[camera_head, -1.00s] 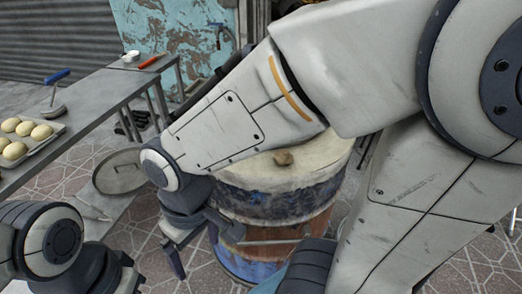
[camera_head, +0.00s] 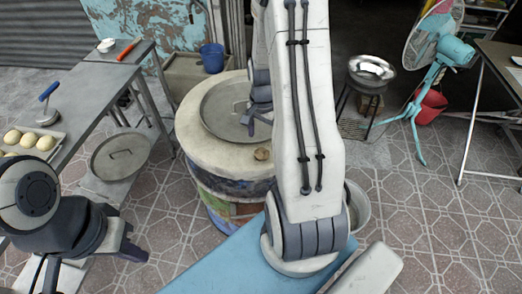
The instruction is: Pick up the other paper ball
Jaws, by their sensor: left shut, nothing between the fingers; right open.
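A small crumpled tan lump (camera_head: 262,154), which looks like a paper ball, lies on the pale rim of the barrel oven (camera_head: 196,139). A round grey lid (camera_head: 222,105) lies on the oven's top. My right gripper (camera_head: 256,123) hangs over the right part of the lid, above and apart from the lump in the picture. Its dark fingers are open, partly hidden by my own arm. My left gripper (camera_head: 128,247) is at the lower left, shut and empty, away from the oven. No second ball shows.
A metal table (camera_head: 95,95) with a tray of dough balls (camera_head: 42,140) runs along the left. A blue bucket (camera_head: 212,58) stands behind the oven. A teal fan (camera_head: 432,60) and red bucket (camera_head: 430,106) stand right.

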